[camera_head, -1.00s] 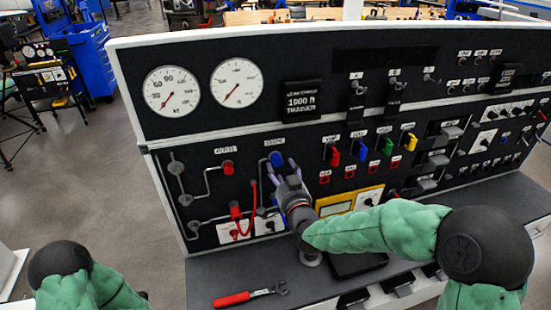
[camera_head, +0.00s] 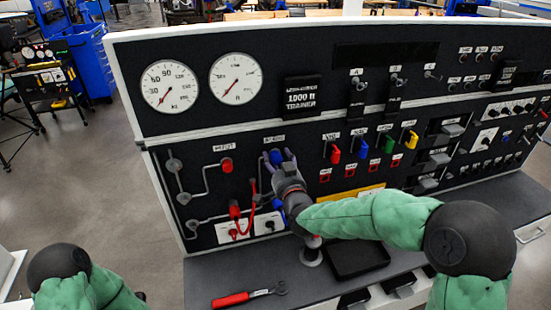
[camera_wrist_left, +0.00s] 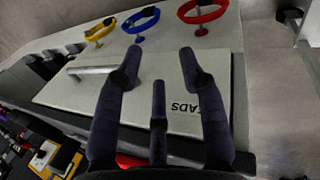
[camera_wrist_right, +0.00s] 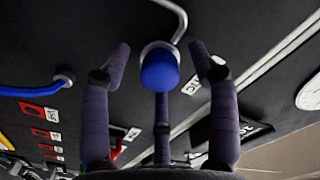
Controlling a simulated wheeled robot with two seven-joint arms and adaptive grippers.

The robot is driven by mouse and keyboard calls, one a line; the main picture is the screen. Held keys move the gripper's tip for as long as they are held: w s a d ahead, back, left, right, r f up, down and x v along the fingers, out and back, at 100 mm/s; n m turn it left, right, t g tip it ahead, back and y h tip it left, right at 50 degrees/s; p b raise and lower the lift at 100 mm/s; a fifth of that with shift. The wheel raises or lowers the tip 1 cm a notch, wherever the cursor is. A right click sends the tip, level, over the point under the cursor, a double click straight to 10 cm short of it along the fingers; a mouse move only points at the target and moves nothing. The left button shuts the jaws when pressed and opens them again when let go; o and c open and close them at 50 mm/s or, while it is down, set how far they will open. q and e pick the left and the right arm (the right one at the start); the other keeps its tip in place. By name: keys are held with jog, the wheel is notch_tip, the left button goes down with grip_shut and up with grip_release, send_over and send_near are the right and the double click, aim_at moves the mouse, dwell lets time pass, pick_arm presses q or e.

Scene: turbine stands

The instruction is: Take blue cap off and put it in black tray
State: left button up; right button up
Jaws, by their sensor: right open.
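The blue cap (camera_head: 276,157) sits on a pipe end on the black panel. In the right wrist view the blue cap (camera_wrist_right: 159,72) is between the spread fingers of my right gripper (camera_wrist_right: 160,62), with gaps at both sides. In the head view my right gripper (camera_head: 281,164) is at the cap, open and pointing at the panel. The black tray (camera_head: 357,260) lies empty on the bench below my right forearm, its upper part near the arm. My left gripper (camera_wrist_left: 157,70) is open and empty above a pale board.
A red cap (camera_head: 227,165) sits left of the blue one. A red hose (camera_head: 252,205) hangs just below my right gripper. A red-handled wrench (camera_head: 248,297) lies on the bench left of the tray. Blue, yellow and red rings (camera_wrist_left: 204,11) stand beyond my left gripper.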

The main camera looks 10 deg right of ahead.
jog(key=shift+b, duration=0.55)
dwell(0.4)
grip_shut()
